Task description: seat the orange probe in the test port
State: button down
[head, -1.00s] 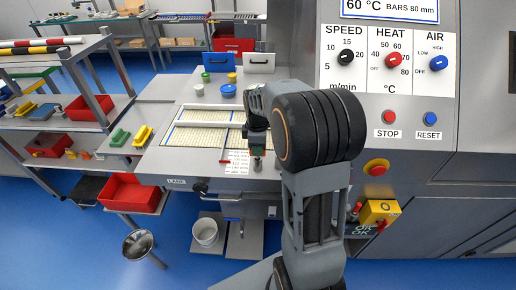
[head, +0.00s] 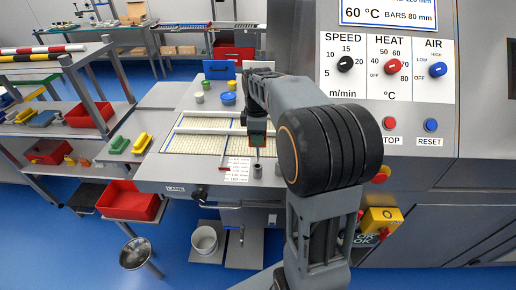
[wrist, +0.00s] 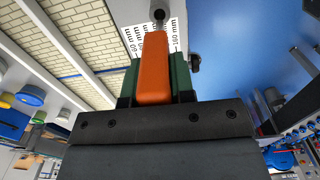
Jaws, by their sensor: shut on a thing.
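My gripper (wrist: 154,85) is shut on the orange probe (wrist: 154,65), with a green finger on each side of it in the wrist view. In the head view my gripper (head: 257,141) hangs over the front of the grey machine table, and the probe is mostly hidden in it. The test port (head: 257,170), a small grey upright cylinder, stands on the table just below the gripper. It also shows beyond the probe's end in the wrist view (wrist: 159,15). I cannot tell whether the probe's tip touches it.
A printed scale card (head: 237,169) lies left of the port. The control panel (head: 388,65) rises at the right.

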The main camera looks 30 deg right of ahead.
jog(key=d+r, duration=0.1)
jog(key=d+r+p, duration=0.1)
jog(key=r, duration=0.1)
jog(key=shift+s+d+r+p, duration=0.15)
jog(key=shift+s+d+p, duration=0.1)
jog(key=shift+s+p, duration=0.1)
jog(key=d, duration=0.1)
jog(key=s+d+r+p, duration=0.1)
jog(key=d, duration=0.1)
jog(key=s+d+p, duration=0.1)
jog(key=d, duration=0.1)
jog(key=shift+d+r, duration=0.1)
jog(key=shift+r, duration=0.3)
jog(key=shift+f+b, duration=2.05)
jog(key=shift+f, duration=0.9)
jog(key=shift+f, duration=0.5)
jog(key=shift+r+p, duration=0.2)
jog(key=shift+p, duration=0.35)
dwell(2.5)
